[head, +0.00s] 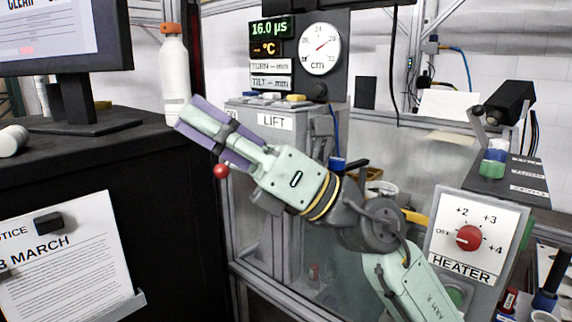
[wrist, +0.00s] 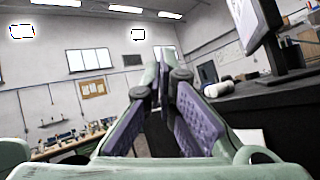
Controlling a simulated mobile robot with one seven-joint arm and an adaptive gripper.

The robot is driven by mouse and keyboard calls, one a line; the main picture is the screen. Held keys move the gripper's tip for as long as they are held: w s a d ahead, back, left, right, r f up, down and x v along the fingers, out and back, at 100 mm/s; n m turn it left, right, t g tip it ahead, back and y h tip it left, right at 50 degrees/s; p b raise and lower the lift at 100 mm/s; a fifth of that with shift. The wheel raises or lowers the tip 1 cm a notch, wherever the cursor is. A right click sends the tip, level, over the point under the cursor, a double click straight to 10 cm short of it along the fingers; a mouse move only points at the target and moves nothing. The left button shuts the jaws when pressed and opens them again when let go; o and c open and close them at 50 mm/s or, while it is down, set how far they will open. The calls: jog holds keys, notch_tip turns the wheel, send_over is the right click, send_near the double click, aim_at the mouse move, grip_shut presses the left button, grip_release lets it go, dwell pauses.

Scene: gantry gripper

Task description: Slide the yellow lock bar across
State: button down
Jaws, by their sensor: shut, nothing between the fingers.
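My gripper (head: 193,113) is raised in front of the black cabinet's right end, at the left of the head view. It points up and left, below the white bottle. In the wrist view my gripper (wrist: 161,78) has its purple-padded fingers meeting at the tips, with nothing held. A small yellow piece (head: 296,97) lies on top of the grey LIFT box, right of my gripper and apart from it. A yellow-orange bar (head: 415,217) shows partly behind my arm. I cannot tell which of these is the lock bar. The wrist view shows neither.
A white bottle with an orange cap (head: 174,70) and a monitor (head: 62,40) stand on the black cabinet (head: 60,175). A red ball (head: 221,171) is just below my gripper. The HEATER panel (head: 473,240) is at right. My arm hides part of the gantry frame.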

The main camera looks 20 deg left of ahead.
jog(key=w+d+f+m+t+h, duration=0.25)
jog(key=w+d+f+t, duration=0.25)
jog(key=w+d+t, duration=0.3)
jog(key=w+d+f+m+t+h, duration=0.2)
jog(key=w+d+f+t+h, duration=0.2)
jog(key=w+d+f+t, duration=0.3)
jog(key=w+r+p+x, duration=0.1)
jog(key=p+x, duration=0.3)
jog(key=x, duration=1)
jog(key=shift+d+r+p, duration=0.2)
jog(key=shift+r+p, duration=0.1)
jog(key=shift+r, duration=0.25)
jog(key=shift+w+y, duration=0.1)
jog(key=shift+y, duration=0.15)
jog(key=b+x, duration=0.1)
jog(key=x, duration=0.3)
jog(key=shift+w+a+f+b, duration=0.1)
jog(key=shift+a+b, duration=0.2)
jog(key=shift+b, duration=0.05)
